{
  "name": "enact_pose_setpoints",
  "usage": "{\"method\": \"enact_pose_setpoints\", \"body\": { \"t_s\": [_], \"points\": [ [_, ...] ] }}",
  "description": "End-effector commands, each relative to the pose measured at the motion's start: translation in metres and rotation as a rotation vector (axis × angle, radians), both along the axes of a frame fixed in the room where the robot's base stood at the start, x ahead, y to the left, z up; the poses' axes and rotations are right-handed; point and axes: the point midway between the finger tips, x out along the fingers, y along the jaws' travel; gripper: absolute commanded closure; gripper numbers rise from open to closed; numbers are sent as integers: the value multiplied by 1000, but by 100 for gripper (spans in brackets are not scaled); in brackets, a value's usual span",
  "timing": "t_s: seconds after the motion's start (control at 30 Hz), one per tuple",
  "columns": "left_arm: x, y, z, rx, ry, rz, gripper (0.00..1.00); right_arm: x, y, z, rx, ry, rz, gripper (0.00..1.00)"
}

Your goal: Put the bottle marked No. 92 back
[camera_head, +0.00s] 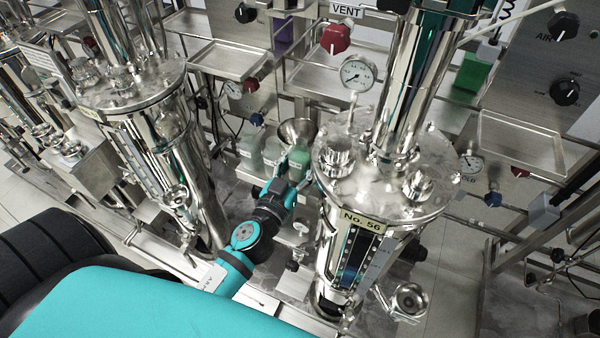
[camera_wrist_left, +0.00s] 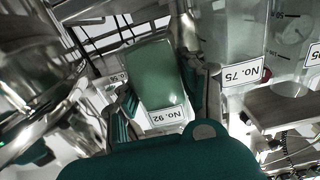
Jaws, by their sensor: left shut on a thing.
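The bottle marked No. 92 (camera_wrist_left: 155,75) holds green content and fills the middle of the left wrist view. Its white label shows upside down near my gripper. My left gripper (camera_wrist_left: 160,100) is shut on it, with a teal and black finger on either side. In the head view the green bottle (camera_head: 299,156) shows at the tips of my left gripper (camera_head: 290,170), left of the steel vessel marked No. 56 (camera_head: 335,190). I cannot tell whether the bottle's base touches anything. My right gripper is not in view.
A bottle marked No. 75 (camera_wrist_left: 236,45) and another clear bottle (camera_wrist_left: 288,50) stand beside the held one. A steel funnel (camera_head: 297,131) is just behind it. Another steel vessel (camera_head: 150,120) stands on the left. Empty steel trays (camera_head: 228,60) hang behind.

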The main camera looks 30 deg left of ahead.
Motion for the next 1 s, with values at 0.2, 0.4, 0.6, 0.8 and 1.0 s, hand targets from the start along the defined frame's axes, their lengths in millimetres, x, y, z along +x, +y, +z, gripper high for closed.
{"method": "enact_pose_setpoints", "body": {
  "t_s": [0.2, 0.4, 0.6, 0.8, 1.0],
  "points": [
    [0, 0, -25, -1, 0, 1, 92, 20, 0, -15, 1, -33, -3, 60],
    [0, 0, -23, -1, 0, 0, 92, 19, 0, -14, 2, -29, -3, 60],
    [0, 0, -26, -2, 1, 0, 53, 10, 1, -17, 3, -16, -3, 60],
    [0, 0, -26, -1, 1, 0, 49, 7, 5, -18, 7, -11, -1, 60],
    [0, 0, -20, 1, 0, 0, 49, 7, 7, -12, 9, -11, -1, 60]
  ]
}}
